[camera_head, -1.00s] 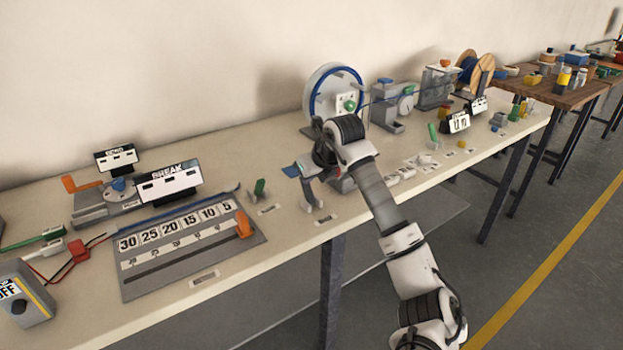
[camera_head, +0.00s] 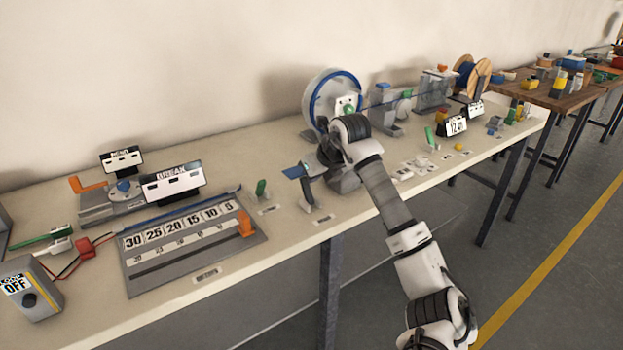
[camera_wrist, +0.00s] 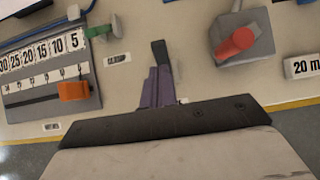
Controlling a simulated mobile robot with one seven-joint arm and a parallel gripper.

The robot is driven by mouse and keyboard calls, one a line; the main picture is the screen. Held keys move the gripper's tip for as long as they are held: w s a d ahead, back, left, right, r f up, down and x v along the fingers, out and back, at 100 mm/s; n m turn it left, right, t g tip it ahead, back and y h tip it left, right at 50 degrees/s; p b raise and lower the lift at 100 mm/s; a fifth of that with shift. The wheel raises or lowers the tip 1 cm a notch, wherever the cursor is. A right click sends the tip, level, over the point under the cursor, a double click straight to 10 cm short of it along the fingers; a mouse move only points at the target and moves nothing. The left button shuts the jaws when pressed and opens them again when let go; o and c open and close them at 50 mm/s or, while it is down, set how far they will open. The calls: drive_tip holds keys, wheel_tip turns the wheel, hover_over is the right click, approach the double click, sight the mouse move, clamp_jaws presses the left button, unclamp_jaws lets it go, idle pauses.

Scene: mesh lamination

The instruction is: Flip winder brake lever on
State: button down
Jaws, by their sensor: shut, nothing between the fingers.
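My gripper (camera_head: 310,183) reaches down and left over the front of the bench, with its jaws shut and empty. In the wrist view, the narrow purple-grey shape (camera_wrist: 153,88) at mid-picture appears to be its closed fingers. A dark grey upright piece (camera_wrist: 160,50) shows just beyond them; I cannot tell whether they touch. A red lever (camera_wrist: 235,42) sits on a grey box right of the fingers; my wrist hides most of it in the head view. A green lever (camera_head: 262,188) stands left of my gripper and also shows in the wrist view (camera_wrist: 102,30). I cannot read which lever is the winder brake.
A numbered slider board (camera_head: 190,240) with an orange knob (camera_head: 245,224) lies left. A grey ON/OFF box (camera_head: 30,290) stands at the front left. A blue-rimmed wheel (camera_head: 320,95) stands behind my wrist. Small label plates line the bench's front edge.

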wheel_tip(320, 180, up, 10)
drive_tip(key=s+d+b, duration=0.2)
drive_tip(key=shift+s, duration=0.2)
